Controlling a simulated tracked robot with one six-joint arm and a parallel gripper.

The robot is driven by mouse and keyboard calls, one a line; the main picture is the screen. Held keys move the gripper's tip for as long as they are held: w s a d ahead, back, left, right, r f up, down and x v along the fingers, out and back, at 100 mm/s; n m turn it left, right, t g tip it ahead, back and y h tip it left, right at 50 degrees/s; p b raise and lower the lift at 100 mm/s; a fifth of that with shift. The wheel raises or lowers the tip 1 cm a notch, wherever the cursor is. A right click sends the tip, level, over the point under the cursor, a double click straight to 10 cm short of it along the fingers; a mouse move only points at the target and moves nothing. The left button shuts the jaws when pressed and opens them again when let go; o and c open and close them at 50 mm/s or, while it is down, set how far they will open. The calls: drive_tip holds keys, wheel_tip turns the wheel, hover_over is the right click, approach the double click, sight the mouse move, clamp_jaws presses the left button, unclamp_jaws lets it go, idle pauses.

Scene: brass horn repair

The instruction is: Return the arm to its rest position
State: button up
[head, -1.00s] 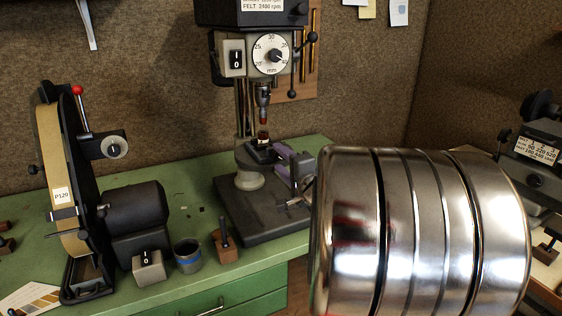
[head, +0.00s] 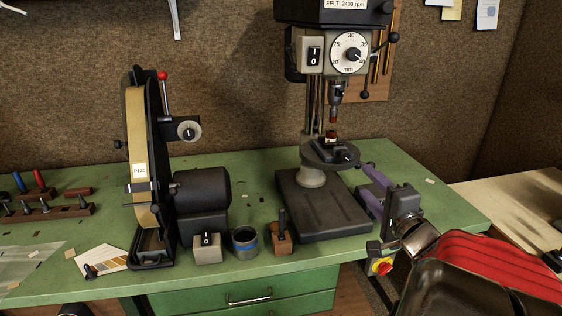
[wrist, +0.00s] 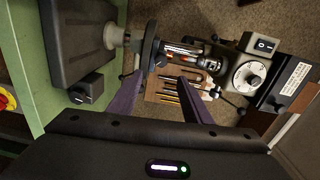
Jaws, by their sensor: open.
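My gripper (head: 364,178) is at the right side of the drill press (head: 320,200) in the head view, its purple fingers beside the press's small round table (head: 316,160). In the wrist view the two purple fingers of my gripper (wrist: 160,80) stand wide apart, with nothing held between them. The press shows sideways there, with its dial head (wrist: 250,76) at the right. A small vise with a small dark-red and pale piece (head: 330,137) sits on the press table, below the spindle. My arm runs from the lower right of the head view to the gripper.
A belt sander (head: 140,160) stands left of the press. A switch box (head: 207,248), a cup with a blue band (head: 244,240) and a wooden block with a peg (head: 281,238) stand at the green bench's front. A paler bench (head: 520,205) is at right.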

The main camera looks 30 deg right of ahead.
drive_tip(key=shift+s+a, duration=0.1)
drive_tip(key=shift+s, duration=0.25)
idle(0.3)
